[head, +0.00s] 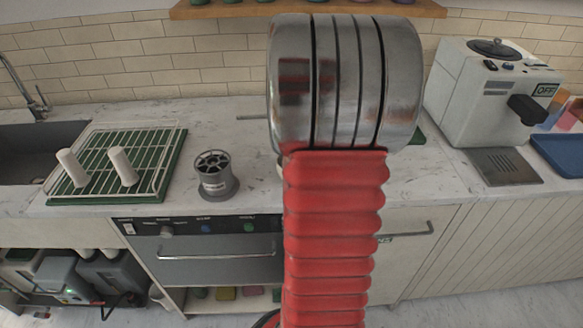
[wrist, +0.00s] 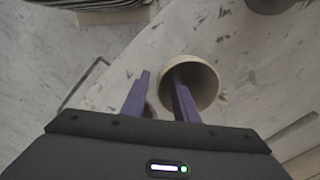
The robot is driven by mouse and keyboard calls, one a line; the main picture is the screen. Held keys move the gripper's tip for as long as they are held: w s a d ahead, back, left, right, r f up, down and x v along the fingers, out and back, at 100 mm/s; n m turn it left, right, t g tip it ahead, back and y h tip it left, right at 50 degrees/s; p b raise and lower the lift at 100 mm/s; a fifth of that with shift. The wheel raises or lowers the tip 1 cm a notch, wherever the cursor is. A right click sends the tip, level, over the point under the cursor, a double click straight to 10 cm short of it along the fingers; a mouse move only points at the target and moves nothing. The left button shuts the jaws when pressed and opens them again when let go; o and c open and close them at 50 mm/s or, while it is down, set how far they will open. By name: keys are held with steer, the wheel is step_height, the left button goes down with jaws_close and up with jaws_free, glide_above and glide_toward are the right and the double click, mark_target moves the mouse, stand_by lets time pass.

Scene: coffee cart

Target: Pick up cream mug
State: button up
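The cream mug (wrist: 208,80) is in the wrist view, right of centre, with its round opening facing the camera. My gripper (wrist: 162,75) has two purple fingers, spread apart. The right finger lies across the mug's opening and seems to reach into it. The left finger is outside, to the left of the mug. The near wall of the mug shows partly between the fingers. I cannot tell whether either finger touches it. In the head view my red arm with its metal rings hides the gripper and nearly all of the mug.
A green-based wire rack (head: 78,195) with two white upright pieces stands left on the marble counter (head: 245,130). A grey round container (head: 214,177) stands between rack and arm. A white coffee machine (head: 465,90) is at right. A shelf (head: 230,12) runs above.

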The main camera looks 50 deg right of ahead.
steer(key=shift+c, duration=0.6)
jaws_close()
